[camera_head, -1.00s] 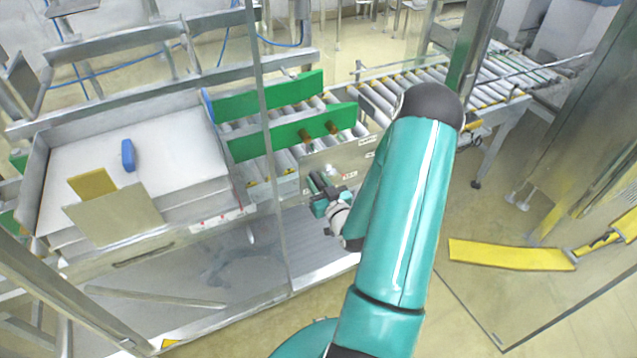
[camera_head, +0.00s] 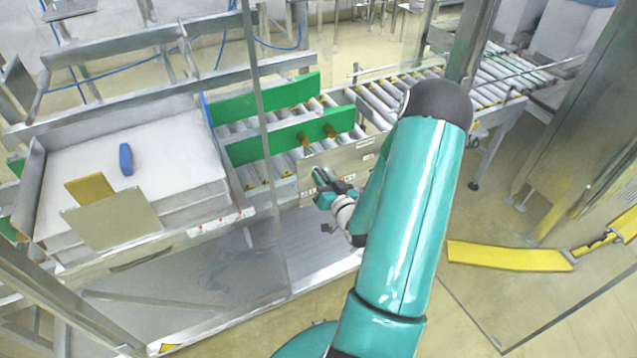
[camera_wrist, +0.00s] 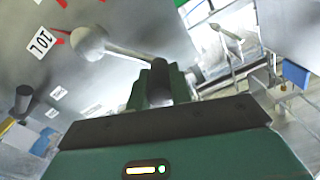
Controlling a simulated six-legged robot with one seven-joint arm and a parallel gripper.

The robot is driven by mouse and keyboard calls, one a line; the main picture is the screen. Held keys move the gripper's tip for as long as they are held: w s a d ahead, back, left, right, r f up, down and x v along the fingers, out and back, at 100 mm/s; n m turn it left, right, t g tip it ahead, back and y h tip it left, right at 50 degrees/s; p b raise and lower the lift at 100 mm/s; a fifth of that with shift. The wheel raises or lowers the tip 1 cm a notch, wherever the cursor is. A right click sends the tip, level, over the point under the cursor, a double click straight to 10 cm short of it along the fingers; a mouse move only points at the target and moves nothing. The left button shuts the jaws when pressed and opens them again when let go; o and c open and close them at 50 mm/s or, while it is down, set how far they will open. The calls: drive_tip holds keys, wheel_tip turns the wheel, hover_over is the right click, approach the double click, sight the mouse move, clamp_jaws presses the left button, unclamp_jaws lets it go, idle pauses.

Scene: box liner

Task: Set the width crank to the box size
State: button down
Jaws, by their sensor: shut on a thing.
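My gripper (camera_head: 322,180) is at the front panel (camera_head: 345,160) of the conveyor, below the green guide rails. In the wrist view its green fingers (camera_wrist: 157,84) are closed around a dark, upright handle. A metal crank arm (camera_wrist: 135,54) runs from there to a pale round hub (camera_wrist: 90,41) on the panel. Red marks and a white label reading 10L (camera_wrist: 39,42) are beside the hub. The crank is too small to make out in the head view. The two green guide rails (camera_head: 280,141) stand roughly parallel over the rollers, with a gap between them.
A second black knob (camera_wrist: 22,98) and small white labels are at the wrist view's left. A table (camera_head: 170,135) of stacked white sheets with a blue object (camera_head: 126,158) is left. A clear guard with a post (camera_head: 262,120) stands in front. Yellow barrier (camera_head: 510,256) lies right.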

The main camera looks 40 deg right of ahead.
drive_tip(key=s+d+r+m, duration=0.1)
drive_tip(key=d+r+m, duration=0.1)
drive_tip(key=d+m, duration=0.3)
drive_tip(key=shift+s+d+m, duration=0.35)
drive_tip(key=shift+s+m, duration=0.05)
drive_tip(key=shift+m, duration=0.3)
drive_tip(key=c, duration=1.3)
unclamp_jaws()
drive_tip(key=shift+o, duration=0.2)
